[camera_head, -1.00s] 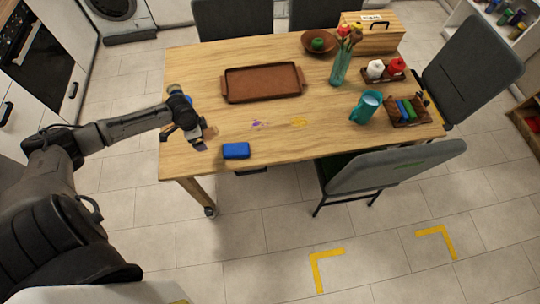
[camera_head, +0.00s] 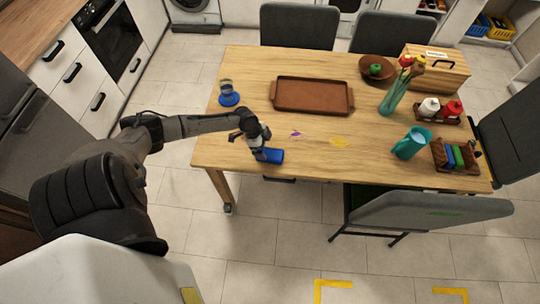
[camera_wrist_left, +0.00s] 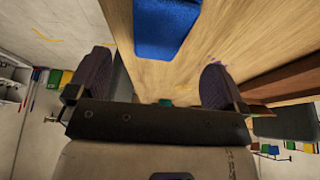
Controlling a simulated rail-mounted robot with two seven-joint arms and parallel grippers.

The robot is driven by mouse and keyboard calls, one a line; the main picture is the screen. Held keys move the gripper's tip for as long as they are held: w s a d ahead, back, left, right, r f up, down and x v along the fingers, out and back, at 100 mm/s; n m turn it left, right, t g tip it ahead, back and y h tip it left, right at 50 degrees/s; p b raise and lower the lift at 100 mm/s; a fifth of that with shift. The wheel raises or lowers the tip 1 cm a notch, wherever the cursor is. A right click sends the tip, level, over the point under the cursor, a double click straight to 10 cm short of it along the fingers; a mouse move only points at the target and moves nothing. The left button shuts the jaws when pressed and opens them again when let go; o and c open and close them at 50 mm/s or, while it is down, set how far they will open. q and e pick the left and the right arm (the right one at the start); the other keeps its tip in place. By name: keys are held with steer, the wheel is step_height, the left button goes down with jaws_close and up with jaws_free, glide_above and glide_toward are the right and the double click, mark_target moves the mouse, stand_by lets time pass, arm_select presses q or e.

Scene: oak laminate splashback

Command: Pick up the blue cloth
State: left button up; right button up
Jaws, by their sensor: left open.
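The blue cloth (camera_head: 272,156) is a folded blue block near the front left edge of the wooden table. In the left wrist view the blue cloth (camera_wrist_left: 163,27) lies at the top, beyond the gap between the fingers. My left gripper (camera_head: 258,151) is at the left end of the cloth and covers part of it in the head view. In the left wrist view my left gripper (camera_wrist_left: 150,85) has its two dark fingers wide apart with nothing between them. My right gripper is not in view.
The wooden table (camera_head: 230,110) holds a brown tray (camera_head: 312,96), a blue object (camera_head: 228,97), a teal jug (camera_head: 411,143) and a brown caddy (camera_head: 444,155). Purple (camera_head: 295,133) and yellow (camera_head: 339,142) stains lie right of the cloth. A grey chair (camera_head: 430,208) stands at the front right.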

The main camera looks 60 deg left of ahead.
mark_target(270, 153)
arm_select(q)
steer(key=shift+x, duration=2.85)
steer(key=shift+s, duration=0.1)
steer(key=shift+a, duration=0.1)
steer(key=c, duration=1)
steer(key=shift+r, duration=0.1)
steer(key=shift+r, duration=0.6)
step_height(270, 153, up, 3)
steer(key=shift+f, duration=0.1)
steer(key=w+d+r, duration=0.1)
steer(key=d+r, duration=0.1)
steer(key=d, duration=0.1)
steer(key=w+d+r, duration=0.1)
steer(key=d+r, duration=0.1)
steer(key=d, duration=0.2)
steer(key=w+d+r+p, duration=0.1)
steer(key=d+r, duration=0.1)
steer(key=d, duration=0.2)
steer(key=shift+w+d+r, duration=0.1)
steer(key=shift+w+r, duration=0.15)
steer(key=shift+r, duration=0.15)
